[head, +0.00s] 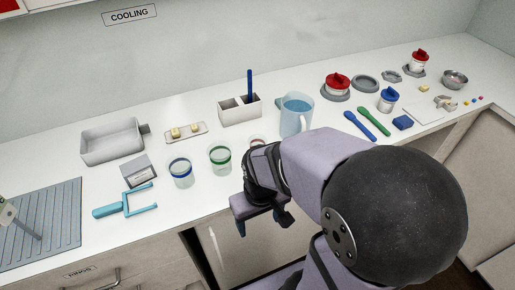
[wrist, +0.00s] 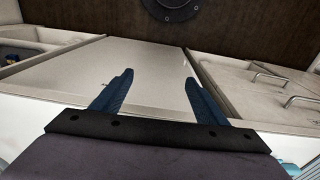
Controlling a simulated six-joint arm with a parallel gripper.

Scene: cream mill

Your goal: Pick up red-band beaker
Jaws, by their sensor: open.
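In the head view, a small part of a clear beaker with a reddish rim (head: 257,140) shows just behind my arm; it looks like the red-band beaker, and most of it is hidden. A blue-band beaker (head: 180,173) and a green-band beaker (head: 220,160) stand upright to its left. My gripper (head: 262,212) is in front of the counter edge, nearer the camera than the beakers and apart from them. In the wrist view, my gripper (wrist: 158,78) is open and empty, with cabinet fronts and dark floor beyond the fingers; no beaker shows there.
A blue jug (head: 296,116) stands behind my arm, beside a white holder (head: 240,109) with a blue stick. Spoons, lidded jars and a bowl (head: 455,79) are right.

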